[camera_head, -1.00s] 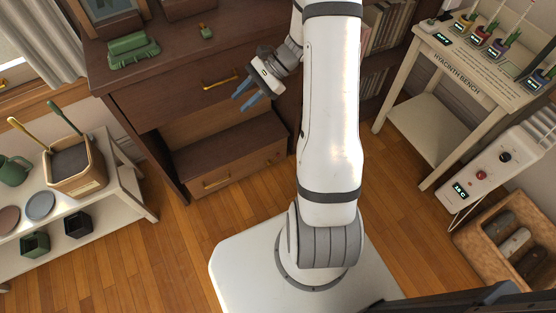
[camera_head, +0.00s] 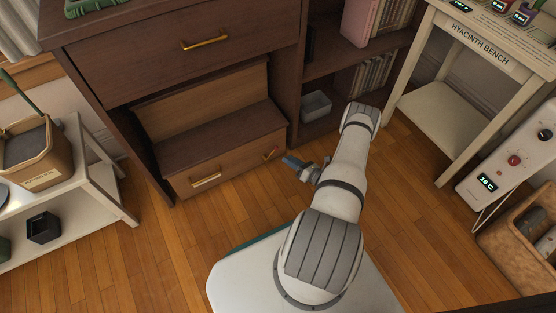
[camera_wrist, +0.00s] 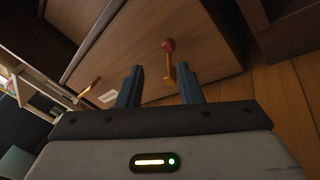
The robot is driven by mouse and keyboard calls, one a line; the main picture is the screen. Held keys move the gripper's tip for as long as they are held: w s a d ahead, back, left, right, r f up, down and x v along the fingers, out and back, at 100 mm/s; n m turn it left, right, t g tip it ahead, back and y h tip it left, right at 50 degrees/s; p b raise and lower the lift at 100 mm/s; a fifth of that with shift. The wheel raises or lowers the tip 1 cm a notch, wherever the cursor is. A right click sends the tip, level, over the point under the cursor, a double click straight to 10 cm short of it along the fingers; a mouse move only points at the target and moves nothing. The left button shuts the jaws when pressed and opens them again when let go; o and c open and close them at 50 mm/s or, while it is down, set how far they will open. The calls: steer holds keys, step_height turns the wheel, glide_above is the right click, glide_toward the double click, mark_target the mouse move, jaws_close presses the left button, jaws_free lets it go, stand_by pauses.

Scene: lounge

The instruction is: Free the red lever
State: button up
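The red lever (camera_wrist: 169,62) has a red knob on a brass stem and sits on the wooden front of the low drawer (camera_wrist: 140,62). In the head view only a small brass part of the lever (camera_head: 270,154) is clear, at the right of that drawer front (camera_head: 230,160). My gripper (camera_wrist: 162,84) is open and empty, its two blue-grey fingers apart. In the wrist view the lever stands ahead of the fingers, its lower stem showing in the gap between them. In the head view my gripper (camera_head: 292,163) is low, just right of the lever; contact cannot be told.
The low drawer has a brass handle (camera_head: 206,181) at its left. A shelf with a grey bin (camera_head: 316,106) stands behind my arm. The hyacinth bench (camera_head: 475,45) is at right, a white plant stand (camera_head: 100,190) at left. Wooden floor lies clear before the drawer.

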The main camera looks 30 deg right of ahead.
mark_target(271, 154)
steer(key=w+a+f+b, duration=0.1)
steer(key=w+a+b, duration=0.1)
steer(key=w, duration=0.4)
steer(key=shift+w+a+f+m+h+b, duration=0.25)
steer(key=shift+a+f+m+h+b, duration=0.05)
steer(key=shift+a+f+m+b, duration=0.1)
jaws_close()
steer(key=shift+d+r, duration=0.1)
stand_by(0.3)
